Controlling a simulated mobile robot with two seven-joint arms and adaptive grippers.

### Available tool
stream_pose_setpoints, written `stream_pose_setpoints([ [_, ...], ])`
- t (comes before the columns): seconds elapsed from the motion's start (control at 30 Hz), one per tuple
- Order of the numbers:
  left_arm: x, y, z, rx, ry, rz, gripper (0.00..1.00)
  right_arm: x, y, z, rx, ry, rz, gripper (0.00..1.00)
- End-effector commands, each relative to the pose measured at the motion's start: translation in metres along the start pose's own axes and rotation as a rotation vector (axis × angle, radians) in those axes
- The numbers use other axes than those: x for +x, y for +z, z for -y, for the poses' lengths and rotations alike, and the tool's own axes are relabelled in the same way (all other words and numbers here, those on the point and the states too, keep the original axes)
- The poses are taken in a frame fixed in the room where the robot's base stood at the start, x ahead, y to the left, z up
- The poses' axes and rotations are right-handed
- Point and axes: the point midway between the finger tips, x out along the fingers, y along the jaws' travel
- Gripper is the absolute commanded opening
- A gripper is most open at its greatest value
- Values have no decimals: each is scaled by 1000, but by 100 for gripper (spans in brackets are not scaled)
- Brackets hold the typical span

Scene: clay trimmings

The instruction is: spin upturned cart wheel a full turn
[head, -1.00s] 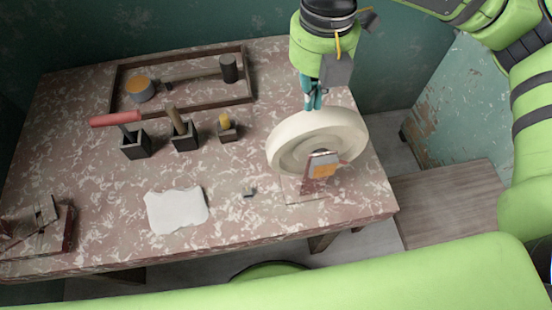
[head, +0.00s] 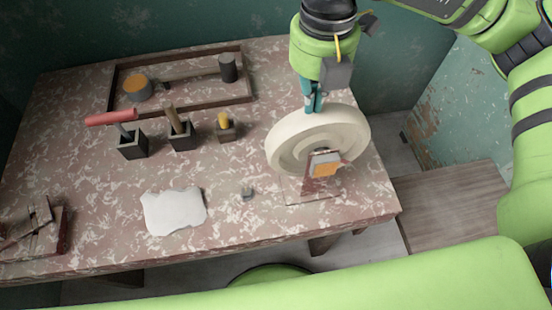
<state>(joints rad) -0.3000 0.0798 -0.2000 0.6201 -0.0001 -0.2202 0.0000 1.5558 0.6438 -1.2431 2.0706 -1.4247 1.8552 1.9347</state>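A cream-coloured wheel (head: 290,148) stands upright on a stand (head: 313,186) with an orange patch, near the right end of the table. My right gripper (head: 313,108) points down at the wheel's upper rim. Its teal fingers look close together, and they seem to touch or nearly touch the rim. I cannot tell whether they grip anything. My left gripper is not in view.
A wooden-framed tray (head: 195,107) lies at the back. A wooden rack (head: 60,232) is at the left front.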

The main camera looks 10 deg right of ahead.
Motion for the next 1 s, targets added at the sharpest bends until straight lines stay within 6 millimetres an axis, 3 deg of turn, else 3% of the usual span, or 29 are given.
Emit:
stream_pose_setpoints([
  [0.47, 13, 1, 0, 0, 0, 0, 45, 12, 1, 2, 2, 0, 0, 0],
  [0.73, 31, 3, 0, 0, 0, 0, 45, 14, 26, 45, 5, 0, 0, 0],
  [1.0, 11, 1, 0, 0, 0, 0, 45, -17, 32, 56, 1, 0, 0, 0],
])
